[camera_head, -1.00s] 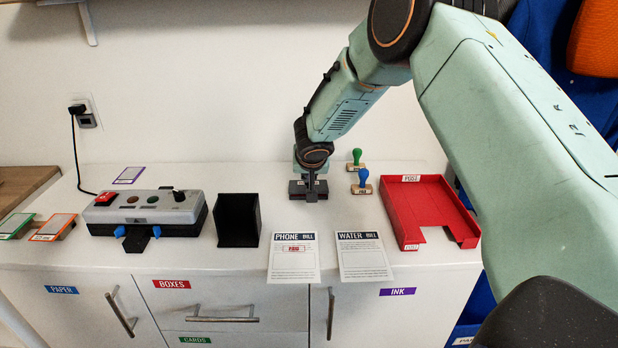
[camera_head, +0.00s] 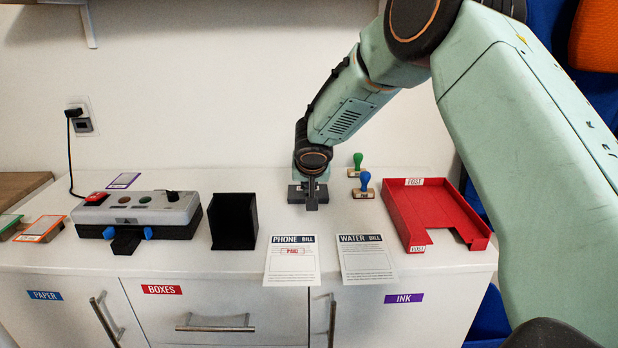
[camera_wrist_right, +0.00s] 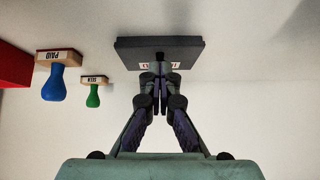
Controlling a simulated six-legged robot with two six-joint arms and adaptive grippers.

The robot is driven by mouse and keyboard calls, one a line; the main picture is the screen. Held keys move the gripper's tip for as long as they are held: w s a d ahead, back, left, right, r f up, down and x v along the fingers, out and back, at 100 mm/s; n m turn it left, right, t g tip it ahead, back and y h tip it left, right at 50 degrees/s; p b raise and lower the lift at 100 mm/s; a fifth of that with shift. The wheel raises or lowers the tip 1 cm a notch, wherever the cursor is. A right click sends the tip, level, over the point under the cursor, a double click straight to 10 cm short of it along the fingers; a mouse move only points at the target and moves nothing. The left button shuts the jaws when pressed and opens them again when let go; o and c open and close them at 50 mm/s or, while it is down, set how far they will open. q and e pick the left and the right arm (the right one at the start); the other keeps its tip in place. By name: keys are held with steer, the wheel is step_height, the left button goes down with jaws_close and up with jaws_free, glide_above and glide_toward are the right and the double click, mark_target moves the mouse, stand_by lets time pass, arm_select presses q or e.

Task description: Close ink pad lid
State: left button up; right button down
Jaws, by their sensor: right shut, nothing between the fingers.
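The ink pad (camera_head: 296,195) is a dark grey, flat rectangular box near the back of the white cabinet top. In the right wrist view it shows as a dark slab (camera_wrist_right: 186,49) with a small red-and-white label, partly covered by my fingers. My right gripper (camera_head: 311,206) is shut and empty, right at the ink pad's middle in the head view. In the wrist view the closed fingertips (camera_wrist_right: 160,72) overlap the pad's near edge; I cannot tell whether they touch it. The lid shows no raised part. My left gripper is not in view.
A blue stamp (camera_head: 364,181) and a green stamp (camera_head: 357,160) stand right of the pad. A red tray (camera_head: 400,222) lies farther right. A phone bill (camera_head: 291,267) and water bill (camera_head: 367,265) lie in front. A black holder (camera_head: 233,222) and grey device (camera_head: 135,208) are left.

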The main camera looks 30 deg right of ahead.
steer(key=shift+s+f, duration=0.15)
steer(key=shift+f, duration=0.1)
steer(key=shift+w+r+p, duration=0.2)
steer(key=shift+r+p, duration=0.15)
steer(key=shift+r, duration=0.3)
steer(key=shift+r+p, duration=0.3)
steer(key=shift+r, duration=0.3)
steer(key=p+v, duration=0.1)
steer(key=v, duration=1.1)
